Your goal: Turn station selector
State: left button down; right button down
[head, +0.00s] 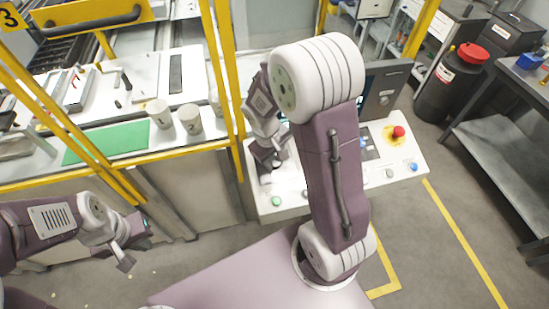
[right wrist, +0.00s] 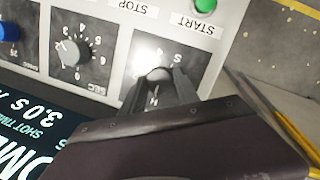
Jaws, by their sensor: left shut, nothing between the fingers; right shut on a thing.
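The station selector (right wrist: 158,73) is a silvery knob on a black plate of the pale control panel (head: 405,160). In the right wrist view the fingers of my right gripper (right wrist: 160,88) are shut on this knob from both sides. The plate shows parts of letters around the knob; I cannot read its exact setting. In the head view my right gripper (head: 268,160) is low over the panel's left part and hides the selector. My left gripper (head: 128,252) is shut and empty, over the floor at the lower left, away from the panel.
A red emergency button (head: 398,131) is at the panel's right. Yellow guard posts (head: 222,60) stand left of the panel.

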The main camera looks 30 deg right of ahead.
jog(key=m, duration=0.4)
jog(key=shift+d+y+p, duration=0.1)
jog(key=shift+y+p, duration=0.2)
jog(key=shift+y, duration=0.1)
jog(key=m+y, duration=0.1)
jog(key=m, duration=0.2)
jog(key=shift+m, duration=0.3)
jog(key=m+p, duration=0.1)
jog(key=m, duration=0.2)
jog(key=shift+w+y, duration=0.1)
jog(key=shift+y, duration=0.2)
jog(key=shift+d+m+y, duration=0.1)
jog(key=shift+m+y, duration=0.3)
jog(key=shift+m, duration=1.6)
jog(key=c, duration=0.9)
grip_release()
jog(key=shift+r, duration=0.1)
